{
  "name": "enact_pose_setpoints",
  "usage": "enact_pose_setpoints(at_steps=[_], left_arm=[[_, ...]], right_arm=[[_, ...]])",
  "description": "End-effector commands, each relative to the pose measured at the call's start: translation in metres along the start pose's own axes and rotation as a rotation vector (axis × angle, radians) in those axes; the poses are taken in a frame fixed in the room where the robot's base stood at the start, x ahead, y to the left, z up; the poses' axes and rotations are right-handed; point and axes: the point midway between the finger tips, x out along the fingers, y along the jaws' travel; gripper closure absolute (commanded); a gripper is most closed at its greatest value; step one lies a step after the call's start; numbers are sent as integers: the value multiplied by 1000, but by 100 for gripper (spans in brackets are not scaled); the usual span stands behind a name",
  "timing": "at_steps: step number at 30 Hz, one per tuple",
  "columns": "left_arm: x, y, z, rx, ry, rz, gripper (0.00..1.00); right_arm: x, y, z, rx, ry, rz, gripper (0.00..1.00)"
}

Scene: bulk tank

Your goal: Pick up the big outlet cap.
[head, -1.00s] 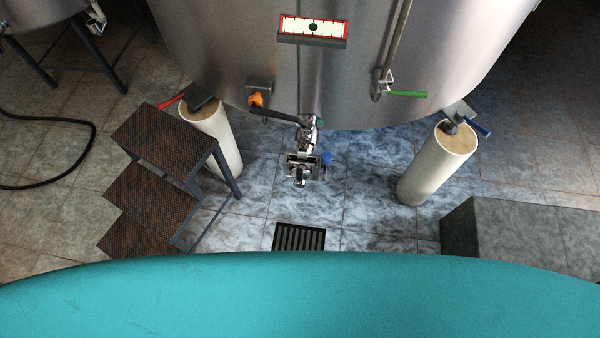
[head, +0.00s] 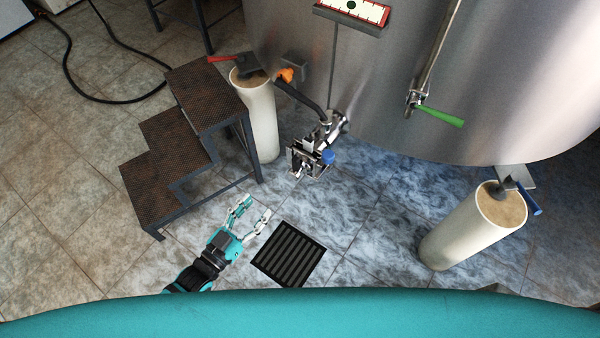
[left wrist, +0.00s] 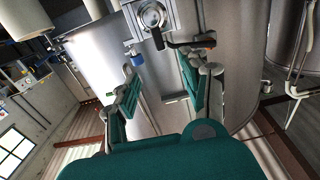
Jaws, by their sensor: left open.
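The metal outlet valve assembly (head: 312,152) hangs at the bottom front of the steel tank, with a blue part (head: 327,157) on its side. In the left wrist view a round shiny metal face (left wrist: 152,15) shows at the top edge, partly cut off; it may be the big outlet cap, but I cannot tell it apart from the outlet. My left gripper (head: 251,208) is open and empty, below and left of the outlet and apart from it. Its spread fingers (left wrist: 163,80) also show in the left wrist view. My right gripper is not in view.
Brown metal steps (head: 178,138) stand left of the outlet, near my left gripper. A floor drain (head: 289,254) lies to its right. The tiled floor between is clear.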

Motion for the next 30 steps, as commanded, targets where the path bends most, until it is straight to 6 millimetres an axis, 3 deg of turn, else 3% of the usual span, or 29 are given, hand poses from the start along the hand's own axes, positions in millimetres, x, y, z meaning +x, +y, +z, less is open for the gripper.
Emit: enact_pose_setpoints(at_steps=[9, 15, 24, 30], left_arm=[[62, 0, 0, 1, 9, 1, 54], [102, 0, 0, 1, 7, 1, 54], [126, 2, -2, 0, 4, 1, 54], [155, 6, -4, 1, 5, 1, 54]], right_arm=[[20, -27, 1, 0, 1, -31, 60], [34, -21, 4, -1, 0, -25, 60], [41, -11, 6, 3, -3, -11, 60], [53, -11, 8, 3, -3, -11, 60]])
